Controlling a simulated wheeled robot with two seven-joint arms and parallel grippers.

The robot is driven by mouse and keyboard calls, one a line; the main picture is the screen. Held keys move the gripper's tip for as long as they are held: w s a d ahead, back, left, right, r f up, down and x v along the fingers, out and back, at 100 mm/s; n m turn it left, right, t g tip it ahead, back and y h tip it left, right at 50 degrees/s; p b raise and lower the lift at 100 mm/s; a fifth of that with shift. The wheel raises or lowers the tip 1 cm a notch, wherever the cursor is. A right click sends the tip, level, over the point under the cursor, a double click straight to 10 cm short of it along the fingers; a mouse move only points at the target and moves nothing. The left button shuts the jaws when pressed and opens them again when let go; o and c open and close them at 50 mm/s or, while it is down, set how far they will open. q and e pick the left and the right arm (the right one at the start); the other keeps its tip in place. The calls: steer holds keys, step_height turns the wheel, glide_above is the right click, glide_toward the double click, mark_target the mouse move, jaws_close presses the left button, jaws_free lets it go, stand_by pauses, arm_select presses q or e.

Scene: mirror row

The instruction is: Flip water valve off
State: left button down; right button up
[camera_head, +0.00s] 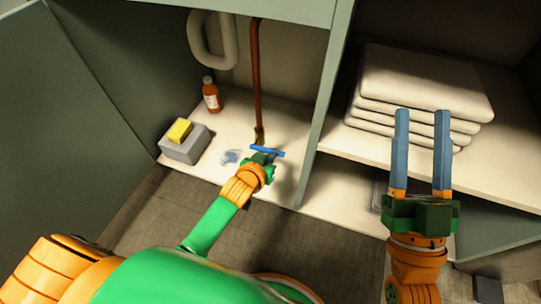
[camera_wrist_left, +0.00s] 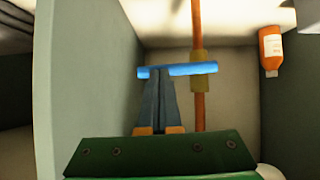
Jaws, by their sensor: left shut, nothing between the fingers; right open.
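The valve has a blue lever handle (camera_head: 268,151) and a brass body (camera_head: 259,135) on a copper pipe (camera_head: 255,75) inside the open cabinet. In the left wrist view the blue handle (camera_wrist_left: 190,69) lies crosswise to the pipe (camera_wrist_left: 199,110), extending left from the brass body (camera_wrist_left: 204,67). My left gripper (camera_wrist_left: 163,72) is shut and empty, its fingertips at the left part of the handle. I cannot tell whether they touch it. It also shows in the head view (camera_head: 263,156), at the handle. My right gripper (camera_head: 422,112) is open and empty, in front of the towels.
A bluish puddle (camera_head: 231,157) lies on the cabinet floor. A grey box (camera_head: 185,148) with a yellow sponge (camera_head: 180,131) and a red-brown bottle (camera_head: 211,96) stand left of the valve. A divider (camera_head: 325,100) separates it from the stacked towels (camera_head: 420,78). A white curved pipe (camera_head: 212,40) hangs behind.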

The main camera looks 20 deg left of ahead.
arm_select(q)
steer(key=shift+w+f+m+y, duration=0.15)
steer(key=shift+w+m+y, duration=0.05)
steer(key=shift+m+y, duration=0.1)
arm_select(e)
steer(key=shift+d+f, duration=0.1)
steer(key=shift+f, duration=0.2)
